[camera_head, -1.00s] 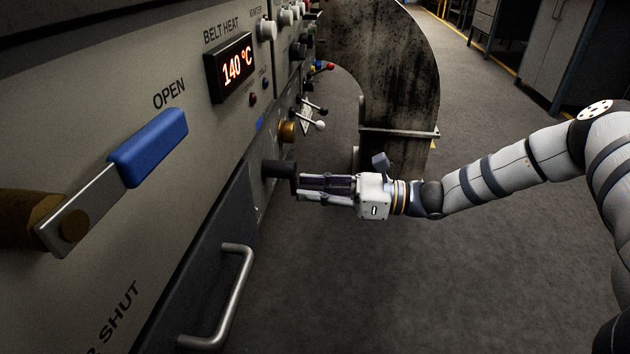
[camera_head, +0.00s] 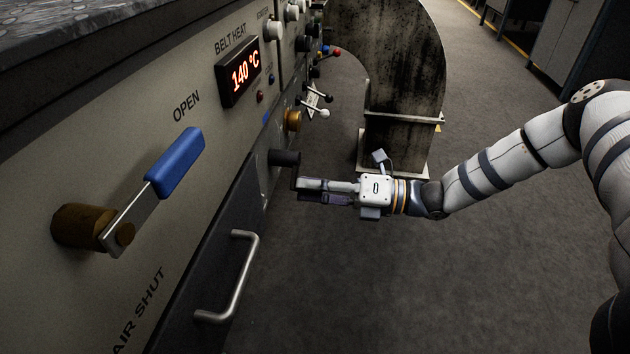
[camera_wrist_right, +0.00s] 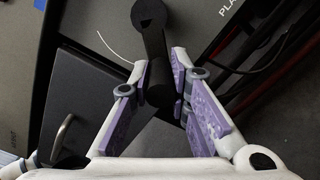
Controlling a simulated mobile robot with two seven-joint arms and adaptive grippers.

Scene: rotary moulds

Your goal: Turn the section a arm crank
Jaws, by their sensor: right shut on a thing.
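The black arm crank sticks out from the lower edge of the panel; its round hub (camera_head: 284,158) shows in the head view. In the right wrist view the crank's arm (camera_wrist_right: 152,42) runs down from the hub to a dark handle between my fingers. My right gripper (camera_head: 312,190) is at the crank's outer end, shut on the handle. Its purple finger pads (camera_wrist_right: 162,78) lie on both sides of the handle in the wrist view. The fingers hide part of the handle. My left gripper is not in view.
A blue-handled lever (camera_head: 175,163) on a brass pivot stands out from the panel at left. A metal pull handle (camera_head: 238,280) is below it. Small black and white levers (camera_head: 318,101) and a brass knob (camera_head: 292,121) lie beyond the crank. Floor at right is open.

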